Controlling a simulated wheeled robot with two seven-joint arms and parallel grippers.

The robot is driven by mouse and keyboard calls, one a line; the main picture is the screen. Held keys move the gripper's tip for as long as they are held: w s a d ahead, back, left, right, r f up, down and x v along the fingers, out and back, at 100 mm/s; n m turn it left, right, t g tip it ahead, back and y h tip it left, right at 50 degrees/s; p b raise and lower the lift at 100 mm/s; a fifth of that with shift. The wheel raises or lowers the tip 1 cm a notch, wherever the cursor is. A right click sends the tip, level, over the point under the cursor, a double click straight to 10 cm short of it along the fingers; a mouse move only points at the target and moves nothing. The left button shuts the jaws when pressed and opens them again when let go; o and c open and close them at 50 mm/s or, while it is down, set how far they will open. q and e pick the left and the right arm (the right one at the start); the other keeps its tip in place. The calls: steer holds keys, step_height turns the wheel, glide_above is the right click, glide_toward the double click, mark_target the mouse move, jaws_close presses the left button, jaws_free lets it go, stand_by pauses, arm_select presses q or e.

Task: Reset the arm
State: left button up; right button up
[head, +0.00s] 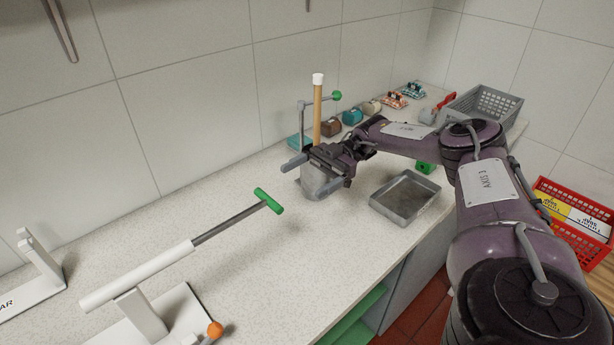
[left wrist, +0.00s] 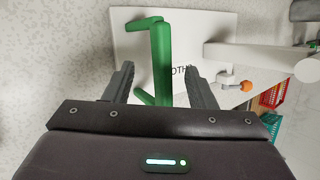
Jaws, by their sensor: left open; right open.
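My right arm (head: 490,190) reaches in from the right over the counter. Its gripper (head: 314,174) is open, with a grey round holder (head: 316,184) right by its fingers; whether they touch it I cannot tell. A wooden stick (head: 317,105) with a white top stands upright behind that gripper. My left gripper is outside the head view. In the left wrist view my left gripper (left wrist: 163,85) is open, and a green bar handle (left wrist: 161,60) shows between its fingers, apart from both in the picture. A white lettered plate (left wrist: 180,38) lies beyond the handle.
A white stand holds a tilted rod with a green crossbar (head: 268,201) at front left. An orange ball (head: 215,329) is near it. A grey metal tray (head: 405,197) lies right of my right gripper. A grey basket (head: 485,103) stands at the back. The mid-counter (head: 290,260) is clear.

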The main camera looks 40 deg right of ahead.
arm_select(q)
steer(key=v, duration=1)
steer(key=shift+a, duration=0.1)
